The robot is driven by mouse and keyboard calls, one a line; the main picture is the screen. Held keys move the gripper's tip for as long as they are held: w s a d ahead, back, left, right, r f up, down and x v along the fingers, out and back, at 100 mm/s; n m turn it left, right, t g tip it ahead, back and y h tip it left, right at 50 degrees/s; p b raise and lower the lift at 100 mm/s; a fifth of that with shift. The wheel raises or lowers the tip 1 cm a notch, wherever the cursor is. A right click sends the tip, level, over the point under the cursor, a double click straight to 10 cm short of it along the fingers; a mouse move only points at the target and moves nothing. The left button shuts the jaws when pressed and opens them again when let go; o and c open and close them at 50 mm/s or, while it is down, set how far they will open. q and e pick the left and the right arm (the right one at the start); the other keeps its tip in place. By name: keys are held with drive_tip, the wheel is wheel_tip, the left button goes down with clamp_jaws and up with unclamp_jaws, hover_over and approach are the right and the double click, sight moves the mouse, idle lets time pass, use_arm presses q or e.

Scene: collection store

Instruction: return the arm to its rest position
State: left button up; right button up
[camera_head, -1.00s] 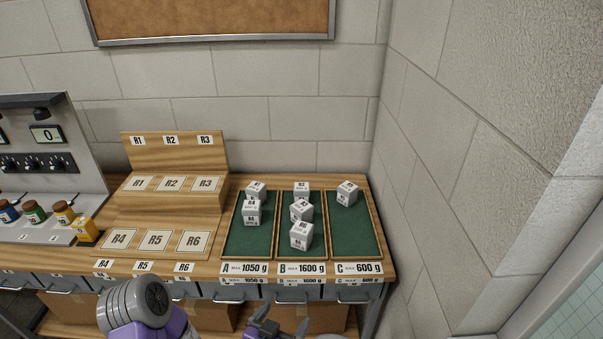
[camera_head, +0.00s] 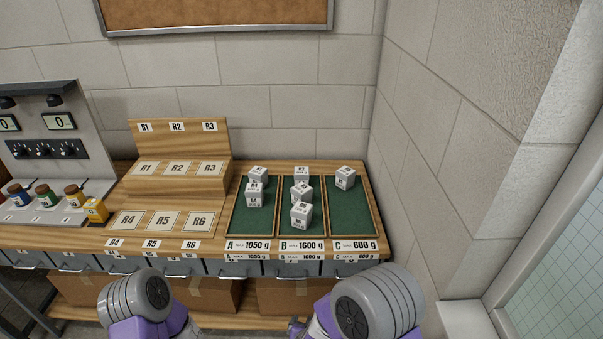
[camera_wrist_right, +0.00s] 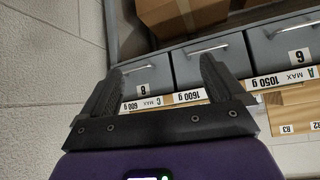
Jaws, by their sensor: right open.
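My right arm (camera_head: 378,305) shows as a purple link with a grey joint at the bottom of the head view. In the right wrist view my right gripper (camera_wrist_right: 160,88) is open, with its two dark fingers apart and nothing between them. Behind the fingers are the grey drawer fronts (camera_wrist_right: 150,75) of the bench. In the head view only a small dark piece beside the right arm may belong to this gripper. My left arm (camera_head: 140,305) shows as a grey and purple link at the lower left. Its gripper is out of the picture.
The wooden bench (camera_head: 215,263) holds green-lined trays A (camera_head: 250,222), B (camera_head: 285,220) and C (camera_head: 350,215), with several white cubes inside. A stepped wooden rack (camera_head: 190,190) and small jars stand left. A block wall (camera_head: 430,170) closes the right. Cardboard boxes (camera_head: 285,297) sit below.

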drive_tip(key=s+d+f+g+y, duration=0.3)
drive_tip(key=s+f, duration=0.3)
drive_tip(key=s, duration=0.2)
drive_tip(key=s+d+f+g+y, duration=0.2)
drive_tip(key=s+d+f+g, duration=0.1)
drive_tip(key=s+f+g, duration=0.2)
drive_tip(key=s+f, duration=0.2)
drive_tip(key=s, duration=0.2)
drive_tip(key=shift+d+f+y, duration=0.25)
drive_tip(key=shift+d+y, duration=0.1)
drive_tip(key=shift+y, duration=0.05)
